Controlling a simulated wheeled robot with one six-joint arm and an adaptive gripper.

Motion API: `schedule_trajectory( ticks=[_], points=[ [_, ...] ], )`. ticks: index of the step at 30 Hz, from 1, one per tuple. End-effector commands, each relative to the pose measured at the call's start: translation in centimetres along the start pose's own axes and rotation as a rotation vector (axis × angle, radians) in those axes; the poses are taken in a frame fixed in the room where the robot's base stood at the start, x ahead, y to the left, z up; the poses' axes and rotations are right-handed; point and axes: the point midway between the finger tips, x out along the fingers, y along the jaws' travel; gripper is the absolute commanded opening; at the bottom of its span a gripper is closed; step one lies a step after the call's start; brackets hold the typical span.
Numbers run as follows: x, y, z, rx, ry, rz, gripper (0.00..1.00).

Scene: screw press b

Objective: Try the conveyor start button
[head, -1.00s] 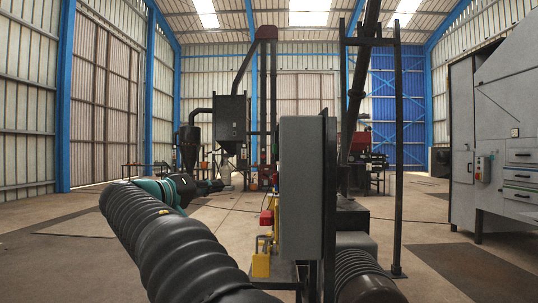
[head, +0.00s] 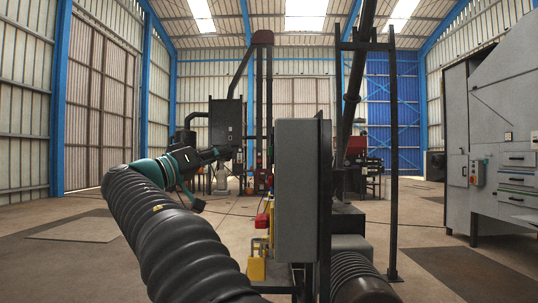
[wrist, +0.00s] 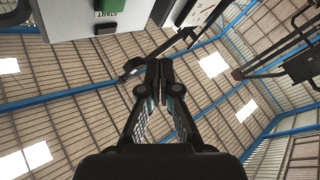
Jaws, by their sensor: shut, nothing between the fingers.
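My gripper (head: 218,154) shows in the head view at the end of my raised arm, left of a grey control box (head: 296,190). In the wrist view its two dark fingers (wrist: 160,70) meet at the tips, shut and empty. A pale panel (wrist: 72,22) fills the top left of the wrist view. A small black part (wrist: 105,29) is at the panel's edge below the label. The fingertips appear apart from the panel.
A red part (head: 262,221) and a yellow part (head: 257,267) stand left of the grey box. A dark post (head: 393,160) rises to its right. A large grey cabinet (head: 457,195) stands at far right. The floor at left is open.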

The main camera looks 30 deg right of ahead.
Motion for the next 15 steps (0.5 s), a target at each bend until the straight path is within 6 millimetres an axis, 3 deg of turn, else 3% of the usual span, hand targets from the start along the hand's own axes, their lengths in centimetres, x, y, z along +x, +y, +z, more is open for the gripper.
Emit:
schedule_trajectory(
  ticks=[15],
  points=[
    [4.1, 3.0, 3.2, 0.001, -0.001, 0.001, 0.0]
  ],
)
